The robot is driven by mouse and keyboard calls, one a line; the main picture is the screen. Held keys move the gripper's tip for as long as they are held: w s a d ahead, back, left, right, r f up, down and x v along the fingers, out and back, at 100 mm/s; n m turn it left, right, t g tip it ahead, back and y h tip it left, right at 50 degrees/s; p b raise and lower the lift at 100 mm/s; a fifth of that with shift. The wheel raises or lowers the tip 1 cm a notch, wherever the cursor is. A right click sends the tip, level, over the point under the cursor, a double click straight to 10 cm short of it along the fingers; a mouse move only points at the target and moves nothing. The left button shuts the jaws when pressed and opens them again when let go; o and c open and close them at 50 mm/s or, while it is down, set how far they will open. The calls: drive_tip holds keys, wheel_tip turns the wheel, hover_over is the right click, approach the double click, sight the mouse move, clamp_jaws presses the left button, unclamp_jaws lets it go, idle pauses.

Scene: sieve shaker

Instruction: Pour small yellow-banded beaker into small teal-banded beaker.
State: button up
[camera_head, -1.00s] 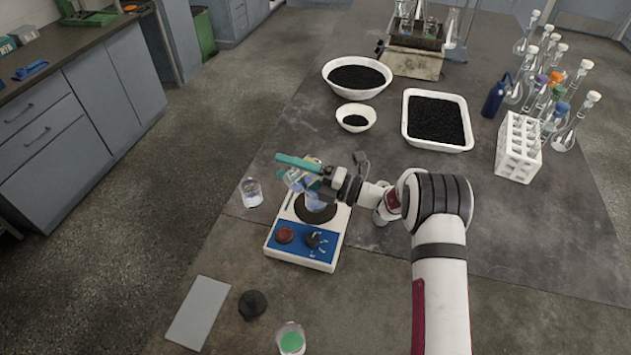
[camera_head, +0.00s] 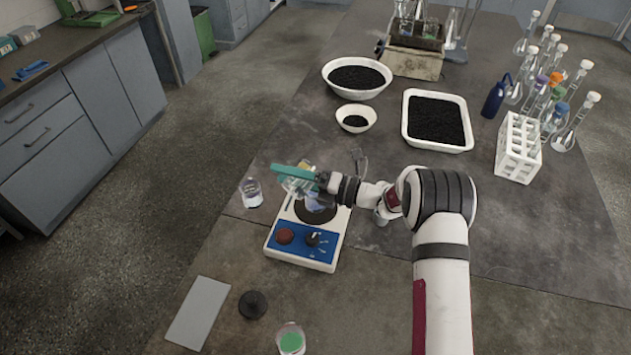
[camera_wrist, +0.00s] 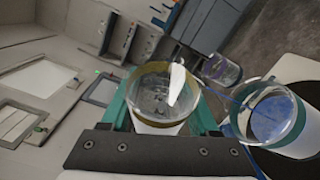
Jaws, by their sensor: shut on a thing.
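My gripper (camera_wrist: 165,118), with teal fingers, is shut on a small clear glass beaker with a yellowish band (camera_wrist: 160,88). It also shows in the head view (camera_head: 297,172), over the left part of a stirrer-like device. The wrist view is rolled, so the held beaker appears tilted; whether anything is leaving it is unclear. A third small glass beaker (camera_head: 251,192) stands left of the device and also shows in the wrist view (camera_wrist: 222,70).
The white device (camera_head: 300,258) has a blue front panel with knobs. In front are a grey flat plate (camera_head: 198,313), a black stopper-like object (camera_head: 253,305) and a beaker with green contents (camera_head: 291,340). Black-filled bowls, a tray (camera_head: 466,147) and a flask-filled area lie farther back.

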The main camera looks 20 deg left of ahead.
drive_tip(key=s+f+n+t+h, duration=0.1)
drive_tip(key=f+n, duration=0.2)
drive_tip(key=s+a+f+n+h+p, duration=0.1)
drive_tip(key=f+n+h, duration=0.1)
drive_tip(key=f+n, duration=0.1)
drive_tip(key=s+f+n+t+h, duration=0.1)
drive_tip(key=f+n, duration=0.1)
drive_tip(key=n, duration=0.1)
drive_tip(key=shift+s+a+f+t+p, duration=0.15)
drive_tip(key=shift+a+f+t+p, duration=0.15)
drive_tip(key=shift+a+f, duration=0.1)
drive_tip(key=shift+s+a+r+n+h, duration=0.1)
drive_tip(key=shift+s+r+n+h, duration=0.15)
drive_tip(key=shift+r+n+h, duration=0.15)
drive_tip(key=shift+s+a+r+n+t, duration=0.1)
drive_tip(key=shift+s+r+n+t, duration=0.1)
drive_tip(key=shift+n+t, duration=0.2)
